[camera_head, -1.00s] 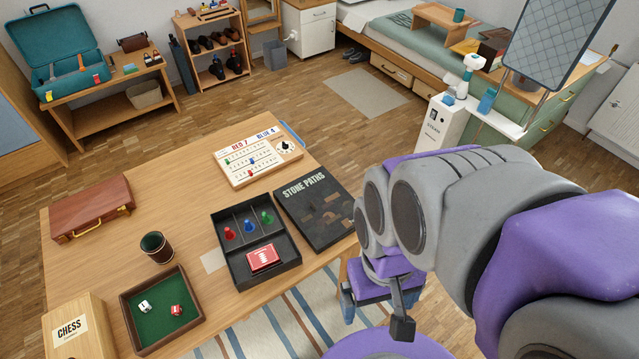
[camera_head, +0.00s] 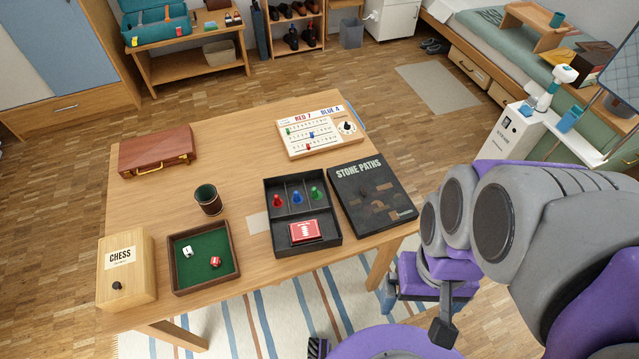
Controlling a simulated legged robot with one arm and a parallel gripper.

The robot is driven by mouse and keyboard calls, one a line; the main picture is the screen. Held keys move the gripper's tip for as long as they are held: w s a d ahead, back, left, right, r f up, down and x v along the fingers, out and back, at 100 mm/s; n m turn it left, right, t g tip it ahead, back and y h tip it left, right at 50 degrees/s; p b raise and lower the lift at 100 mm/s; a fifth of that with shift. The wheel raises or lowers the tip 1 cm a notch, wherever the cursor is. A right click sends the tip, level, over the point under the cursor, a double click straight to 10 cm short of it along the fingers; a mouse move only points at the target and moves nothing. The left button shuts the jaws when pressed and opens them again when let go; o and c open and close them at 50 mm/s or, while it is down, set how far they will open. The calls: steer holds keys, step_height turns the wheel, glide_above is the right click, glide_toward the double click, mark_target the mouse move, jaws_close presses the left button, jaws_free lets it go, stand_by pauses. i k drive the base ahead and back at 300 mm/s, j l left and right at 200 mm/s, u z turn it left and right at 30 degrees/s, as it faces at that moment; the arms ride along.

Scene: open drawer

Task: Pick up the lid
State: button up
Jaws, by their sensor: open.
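The dark lid printed "STONE PATHS" (camera_head: 372,198) lies face up on the wooden table, close to the right side of the open black game box (camera_head: 275,247). The box holds red, blue and green pawns (camera_head: 297,197) in its upper compartments and a red card deck (camera_head: 305,231) in its lower one. My gripper (camera_head: 420,308) is open, to the lower right of the lid and apart from it, past the table's front edge. My arm partly hides the fingers.
On the table (camera_head: 180,208) are a scoreboard (camera_head: 320,131) behind the lid, a dice cup (camera_head: 208,199), a green dice tray (camera_head: 203,256), a chess box (camera_head: 126,268) and a brown case (camera_head: 157,151). A white steam unit (camera_head: 508,135) stands on the right.

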mark_target(373, 201)
steer(key=l+u, duration=0.4)
steer(key=l, duration=0.15)
steer(key=l+u, duration=0.4)
steer(key=l, duration=0.15)
steer(key=i, duration=0.05)
